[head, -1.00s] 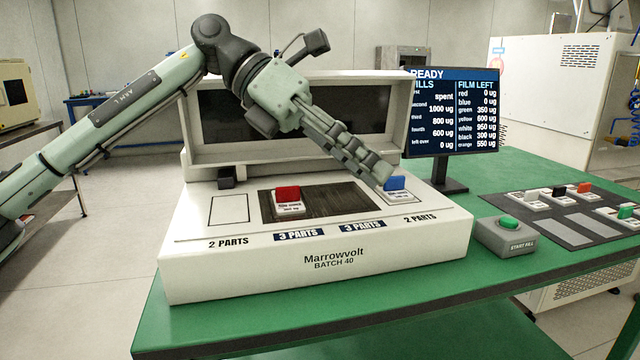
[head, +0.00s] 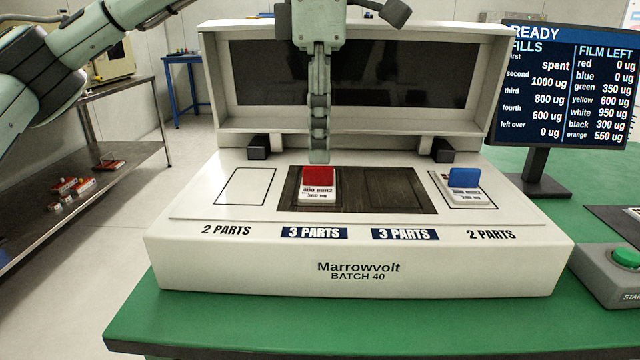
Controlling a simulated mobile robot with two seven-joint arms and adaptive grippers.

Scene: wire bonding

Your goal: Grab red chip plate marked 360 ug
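The red chip plate (head: 318,183) has a red block on a white base with small, blurred print. It sits in the left part of the dark recess on the Marrowvolt machine (head: 480,262), above a "3 PARTS" label. My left gripper (head: 319,155) points down just behind and above the red block. Its fingers look close together edge-on, so I cannot tell whether they are open or shut. No plate shows lifted in it. A blue chip plate (head: 464,185) stands in the right outlined square, above "2 PARTS". My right gripper is out of view.
The machine's raised lid (head: 215,80) stands behind the gripper. The left outlined square (head: 246,187) and the recess's right half (head: 400,190) are empty. A monitor (head: 570,85) reads READY. A green-button box (head: 618,268) is at right on the green table (head: 200,320).

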